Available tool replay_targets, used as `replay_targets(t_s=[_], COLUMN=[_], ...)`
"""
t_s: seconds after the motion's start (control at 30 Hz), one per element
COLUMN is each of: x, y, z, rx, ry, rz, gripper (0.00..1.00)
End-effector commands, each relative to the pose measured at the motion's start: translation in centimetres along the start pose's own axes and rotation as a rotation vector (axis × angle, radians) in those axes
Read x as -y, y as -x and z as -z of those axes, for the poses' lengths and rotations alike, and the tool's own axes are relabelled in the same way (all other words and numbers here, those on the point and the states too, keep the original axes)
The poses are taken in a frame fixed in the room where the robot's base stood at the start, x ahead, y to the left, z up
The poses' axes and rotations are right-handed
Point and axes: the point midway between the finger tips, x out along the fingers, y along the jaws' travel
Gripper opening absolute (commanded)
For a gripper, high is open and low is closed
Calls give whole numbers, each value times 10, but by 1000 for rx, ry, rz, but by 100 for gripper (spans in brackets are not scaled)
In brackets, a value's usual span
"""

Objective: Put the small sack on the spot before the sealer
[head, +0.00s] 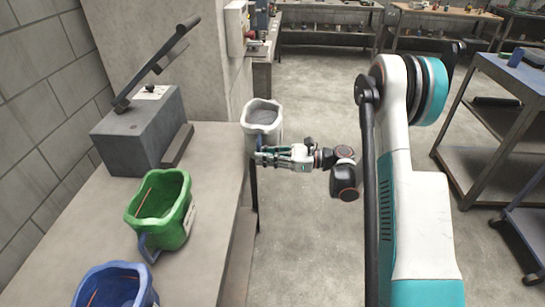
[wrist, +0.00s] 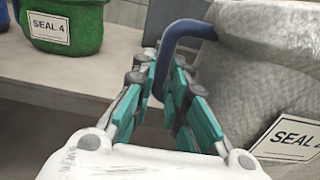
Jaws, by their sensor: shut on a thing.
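A white sack (head: 262,115) with grey contents hangs in the air just past the bench's right edge in the head view. In the wrist view the sack (wrist: 265,70) fills the right side, with a partly cut-off SEAL label. My gripper (head: 263,157) is shut on the sack's dark blue handle (wrist: 182,30); the gripper (wrist: 165,80) shows around it in the wrist view. The sealer (head: 138,130), a grey box with a raised black lever, stands at the bench's back left. A low dark ledge (head: 178,146) runs along its right side.
A green sack (head: 160,210) stands on the bench (head: 215,165) in front of the sealer's near end. A blue sack (head: 115,287) stands nearer. The bench right of the sealer is bare. A wall pillar (head: 165,50) rises behind. A metal cart (head: 500,110) stands right.

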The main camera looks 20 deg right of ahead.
Motion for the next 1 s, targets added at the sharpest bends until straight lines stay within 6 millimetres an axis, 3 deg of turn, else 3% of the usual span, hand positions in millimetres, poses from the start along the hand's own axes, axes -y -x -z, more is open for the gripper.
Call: replay_targets(t_s=[1.0], x=[0], y=[-93], z=[1], rx=[2], ry=[1], rz=[-2], gripper=[0])
